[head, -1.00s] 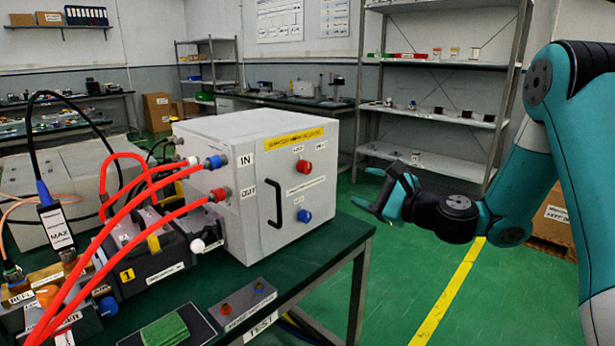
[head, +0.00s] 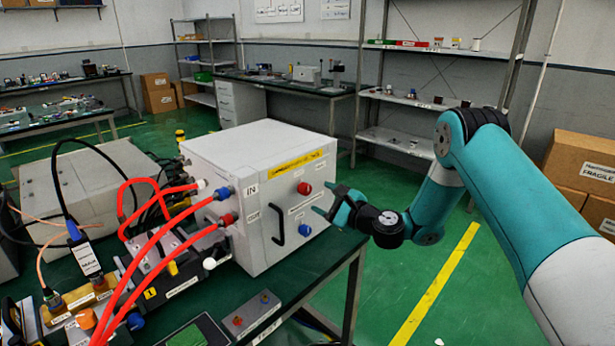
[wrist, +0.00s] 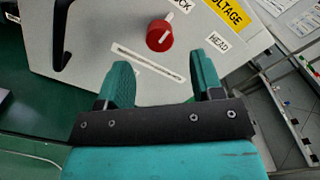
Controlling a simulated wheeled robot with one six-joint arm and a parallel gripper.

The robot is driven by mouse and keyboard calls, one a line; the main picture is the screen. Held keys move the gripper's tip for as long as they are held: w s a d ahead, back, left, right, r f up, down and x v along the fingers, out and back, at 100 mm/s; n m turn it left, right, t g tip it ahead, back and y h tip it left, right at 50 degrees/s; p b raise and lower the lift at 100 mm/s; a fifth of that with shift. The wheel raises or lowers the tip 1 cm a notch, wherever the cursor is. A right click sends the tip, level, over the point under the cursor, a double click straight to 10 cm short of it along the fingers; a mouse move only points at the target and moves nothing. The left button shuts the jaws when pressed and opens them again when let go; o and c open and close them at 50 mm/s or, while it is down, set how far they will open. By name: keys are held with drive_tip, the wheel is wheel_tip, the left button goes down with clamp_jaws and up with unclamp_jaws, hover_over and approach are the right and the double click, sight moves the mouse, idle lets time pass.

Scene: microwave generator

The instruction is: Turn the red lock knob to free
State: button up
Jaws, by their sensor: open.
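The red lock knob (head: 304,188) is on the front face of the white box (head: 270,152), in its upper right part. In the wrist view the red knob (wrist: 160,36) has a pale pointer bar and sits beyond the fingertips, roughly between their lines. Part of a label reading "...CK" shows beside it, and another label reads "HEAD". My gripper (head: 326,202) is open and empty, just right of the box's front face. In the wrist view its two teal fingers (wrist: 160,85) are spread and apart from the knob.
A blue knob (head: 305,230) sits below the red one, and a black handle (head: 279,225) is to the left. Red hoses (head: 165,262) run to ports on the box's left side. A small panel (head: 252,314) lies on the green table.

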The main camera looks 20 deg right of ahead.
sight(308, 191)
drive_tip(key=p+x, duration=0.1)
drive_tip(key=x, duration=0.5)
drive_tip(key=shift+w+a, duration=0.1)
drive_tip(key=shift+w, duration=0.1)
drive_tip(key=shift+c, duration=0.3)
drive_tip(key=shift+f, duration=0.1)
drive_tip(key=c, duration=0.9)
drive_tip(key=shift+o, duration=0.2)
